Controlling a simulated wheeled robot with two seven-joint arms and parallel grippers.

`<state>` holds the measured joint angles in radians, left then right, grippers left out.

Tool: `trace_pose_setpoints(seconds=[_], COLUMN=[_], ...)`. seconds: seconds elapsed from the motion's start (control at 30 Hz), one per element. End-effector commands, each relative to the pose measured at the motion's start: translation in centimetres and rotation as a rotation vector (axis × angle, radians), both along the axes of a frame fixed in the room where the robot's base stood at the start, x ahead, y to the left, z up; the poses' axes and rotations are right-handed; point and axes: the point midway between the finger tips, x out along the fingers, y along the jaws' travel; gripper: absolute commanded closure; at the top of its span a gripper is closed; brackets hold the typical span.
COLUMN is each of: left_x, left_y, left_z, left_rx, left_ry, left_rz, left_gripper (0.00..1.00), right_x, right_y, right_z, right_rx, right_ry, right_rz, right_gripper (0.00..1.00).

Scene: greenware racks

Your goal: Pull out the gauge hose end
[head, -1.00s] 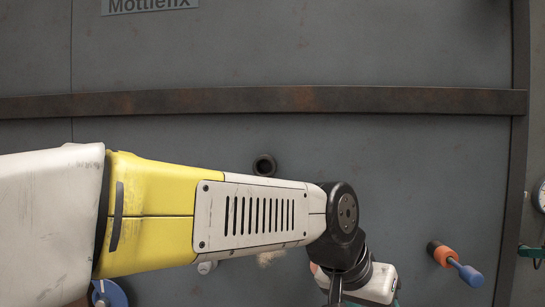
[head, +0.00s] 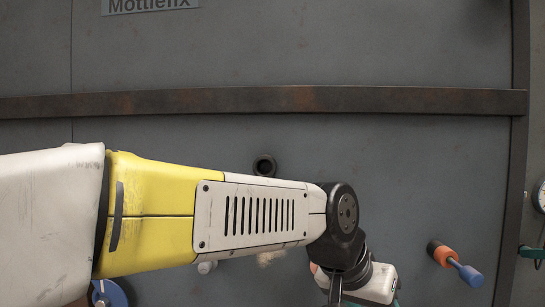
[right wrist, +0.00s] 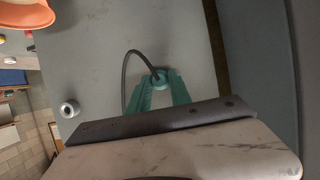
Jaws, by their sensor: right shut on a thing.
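Whether the end is still seated in the panel cannot be told.
A grey wall (head: 400,180) carries a rusty rail (head: 250,101). A dark round port (head: 264,165), an orange and blue plug-like part (head: 455,264) and a blue disc (head: 110,294) show on it. A gauge (head: 541,196) is at the right edge. A pale knob (right wrist: 69,108) shows in the wrist view.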

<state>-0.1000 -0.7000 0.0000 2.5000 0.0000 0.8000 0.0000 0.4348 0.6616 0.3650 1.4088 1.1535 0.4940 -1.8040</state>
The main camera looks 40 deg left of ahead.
Motion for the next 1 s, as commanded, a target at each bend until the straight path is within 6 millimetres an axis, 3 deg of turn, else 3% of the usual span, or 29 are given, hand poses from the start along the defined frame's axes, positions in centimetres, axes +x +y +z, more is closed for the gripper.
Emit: trace_pose_setpoints(seconds=[1.0], left_x=[0.0], left_y=[0.0], left_z=[0.0], left_rx=[0.0], left_ry=[0.0], left_rz=[0.0], left_gripper=[0.49], right_x=[-3.0], right_y=[-2.1], right_z=[0.0], right_rx=[0.0], right_ry=[0.0], right_rz=[-0.001], right_gripper=[1.0])
